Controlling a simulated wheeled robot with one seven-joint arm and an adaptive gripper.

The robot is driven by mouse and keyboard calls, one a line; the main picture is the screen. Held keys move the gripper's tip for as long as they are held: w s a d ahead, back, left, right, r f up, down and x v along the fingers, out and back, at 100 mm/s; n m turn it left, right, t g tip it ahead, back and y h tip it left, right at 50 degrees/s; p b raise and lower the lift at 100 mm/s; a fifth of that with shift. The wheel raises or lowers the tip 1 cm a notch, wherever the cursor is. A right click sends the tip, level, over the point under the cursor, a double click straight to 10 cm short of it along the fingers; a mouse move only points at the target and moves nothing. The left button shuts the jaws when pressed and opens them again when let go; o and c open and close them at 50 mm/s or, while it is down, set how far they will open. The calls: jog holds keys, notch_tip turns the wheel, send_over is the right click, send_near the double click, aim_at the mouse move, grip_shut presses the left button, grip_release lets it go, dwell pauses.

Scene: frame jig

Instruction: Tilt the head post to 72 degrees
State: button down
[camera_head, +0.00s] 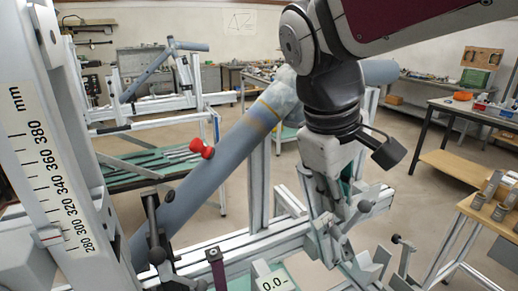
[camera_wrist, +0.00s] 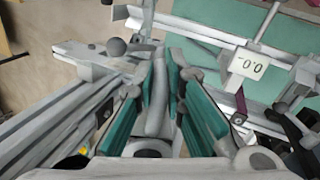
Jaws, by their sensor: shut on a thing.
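My gripper (camera_head: 338,215) is low in the middle right of the head view, pointing down at the jig's rail. In the wrist view its teal-padded fingers (camera_wrist: 163,85) are closed around a slim grey lever (camera_wrist: 155,112). A small white display (camera_head: 273,282) on the jig reads 0.0; it also shows in the wrist view (camera_wrist: 248,66). A thick blue-grey tube (camera_head: 215,158) slants up to the right behind my arm, with a red knob (camera_head: 202,148) beside it. I cannot tell for sure which part is the head post, and no angle scale is readable.
A column with a millimetre scale (camera_head: 45,185) stands at the left. Ball-ended levers (camera_head: 365,206) rise close to my gripper. The jig's light rail (camera_head: 245,247) runs below. Workbenches (camera_head: 455,118) stand at the right, and another jig (camera_head: 150,85) is behind.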

jog(key=c, duration=1.6)
grip_release()
jog(key=shift+c, duration=0.2)
jog(key=v, duration=1.2)
